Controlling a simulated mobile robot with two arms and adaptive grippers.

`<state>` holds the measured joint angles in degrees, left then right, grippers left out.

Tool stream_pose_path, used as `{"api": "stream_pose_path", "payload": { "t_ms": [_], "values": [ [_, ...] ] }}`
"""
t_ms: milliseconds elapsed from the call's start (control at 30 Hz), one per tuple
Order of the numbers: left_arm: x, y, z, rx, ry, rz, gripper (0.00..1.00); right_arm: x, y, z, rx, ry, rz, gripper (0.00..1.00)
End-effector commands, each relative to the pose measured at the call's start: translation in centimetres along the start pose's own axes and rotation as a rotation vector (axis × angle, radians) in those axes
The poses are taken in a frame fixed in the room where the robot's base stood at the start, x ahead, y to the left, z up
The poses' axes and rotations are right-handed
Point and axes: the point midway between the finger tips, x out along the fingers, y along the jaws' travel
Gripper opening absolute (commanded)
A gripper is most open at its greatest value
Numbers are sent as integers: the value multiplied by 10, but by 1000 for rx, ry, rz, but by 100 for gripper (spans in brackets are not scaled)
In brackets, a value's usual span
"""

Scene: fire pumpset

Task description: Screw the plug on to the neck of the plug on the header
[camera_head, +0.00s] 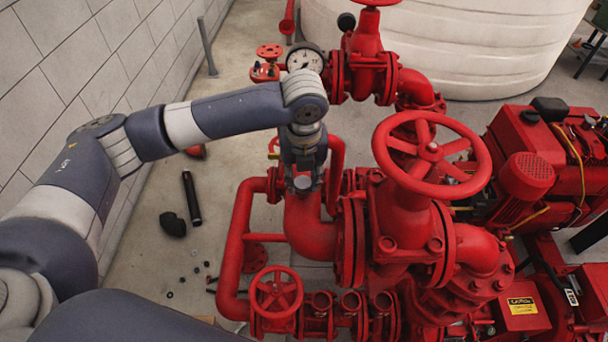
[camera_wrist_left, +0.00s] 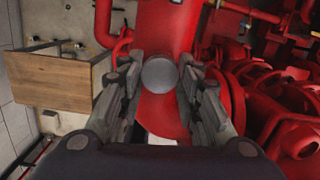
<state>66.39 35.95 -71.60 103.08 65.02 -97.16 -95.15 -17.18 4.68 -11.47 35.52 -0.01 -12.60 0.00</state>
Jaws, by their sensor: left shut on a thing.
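My left gripper (camera_head: 303,172) reaches in over the red piping and points down at a red pipe elbow (camera_head: 310,228). It is shut on a grey round plug (camera_head: 303,182), just above or at the top of the elbow. In the left wrist view, the plug (camera_wrist_left: 160,73) shows its round grey face between the two fingers (camera_wrist_left: 160,88), in front of the red header pipe (camera_wrist_left: 167,30). The neck is hidden behind the plug, and I cannot tell whether the plug touches it. My right gripper is not in view.
A large red handwheel valve (camera_head: 432,150) stands right of the gripper. A pressure gauge (camera_head: 305,60) is behind it. A black tube (camera_head: 192,198) and small parts lie on the floor at left. A wooden-topped stand (camera_wrist_left: 60,80) shows in the wrist view.

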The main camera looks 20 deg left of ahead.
Motion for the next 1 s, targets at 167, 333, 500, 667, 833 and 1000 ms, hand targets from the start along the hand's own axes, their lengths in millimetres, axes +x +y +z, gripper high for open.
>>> {"api": "stream_pose_path", "payload": {
  "t_ms": [167, 333, 500, 667, 833, 1000],
  "values": [
    [-2, -1, 1, 135, -5, -23, 8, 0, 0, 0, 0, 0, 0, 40],
    [-2, -2, 1, 154, -5, -26, 8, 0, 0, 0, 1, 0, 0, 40],
    [-2, -2, 2, 158, -5, -27, 8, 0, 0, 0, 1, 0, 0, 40],
    [-2, -2, 2, 279, -6, -42, 8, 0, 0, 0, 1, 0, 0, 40],
    [-2, -2, 2, 464, -7, -65, 8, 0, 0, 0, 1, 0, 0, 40],
    [-3, -3, 2, 547, -7, -76, 8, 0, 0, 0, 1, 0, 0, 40]
  ]
}}
